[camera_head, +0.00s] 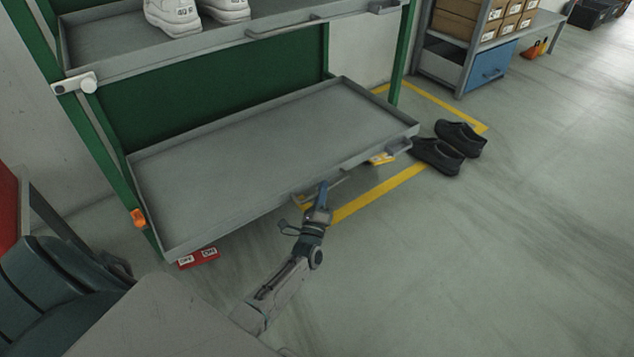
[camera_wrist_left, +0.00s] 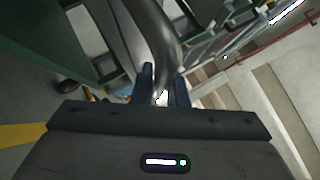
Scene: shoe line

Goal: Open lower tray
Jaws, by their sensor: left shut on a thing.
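The lower tray (camera_head: 270,140) is a grey, shallow, empty tray in a green rack. Its front right corner shows in front of the right green post. A handle (camera_head: 338,184) runs along the middle of its front edge. My left gripper (camera_head: 322,192) is at this handle, shut on it. In the left wrist view the handle (camera_wrist_left: 155,35) is a dark curved bar passing between my left fingers (camera_wrist_left: 163,88). The fingers hide part of the handle. My right gripper is not in view.
An upper tray (camera_head: 150,55) holds white shoes (camera_head: 175,14). Black shoes (camera_head: 437,155) lie on the floor beside the tray's right end. A red tag (camera_head: 198,258) is below the front left corner. A shelf with boxes (camera_head: 470,20) stands behind at right.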

